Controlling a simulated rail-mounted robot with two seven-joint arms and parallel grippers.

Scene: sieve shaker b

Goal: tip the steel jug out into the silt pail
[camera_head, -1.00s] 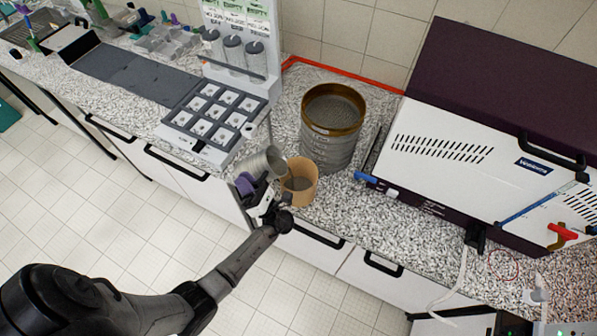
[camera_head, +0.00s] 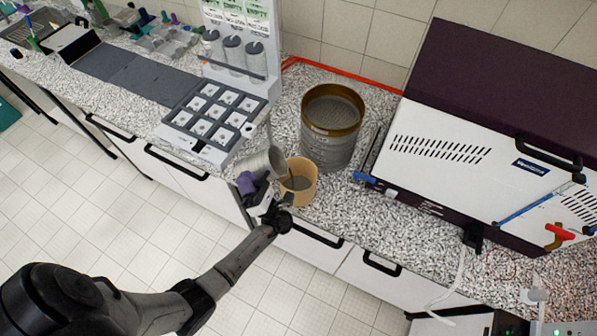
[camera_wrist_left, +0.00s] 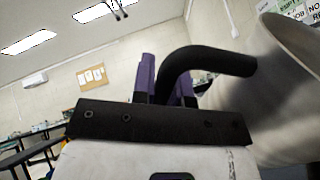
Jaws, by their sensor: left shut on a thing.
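The steel jug (camera_head: 262,164) is tilted, with its mouth toward the tan silt pail (camera_head: 300,184) on the speckled worktop. The jug's mouth is at the pail's left rim, and grey material shows inside the pail. My left gripper (camera_head: 246,184), with purple fingers, is shut on the jug's handle. In the left wrist view the purple fingers (camera_wrist_left: 167,82) close around the black curved handle, and the jug's steel side (camera_wrist_left: 270,95) fills the right. Whether material is left in the jug is hidden. My right gripper is not in view.
A stack of sieves (camera_head: 329,140) stands just behind the pail. A large white machine (camera_head: 450,165) with a dark lid stands to the right. A grey tray of square cells (camera_head: 213,115) lies to the left. The worktop's front edge runs close by the pail.

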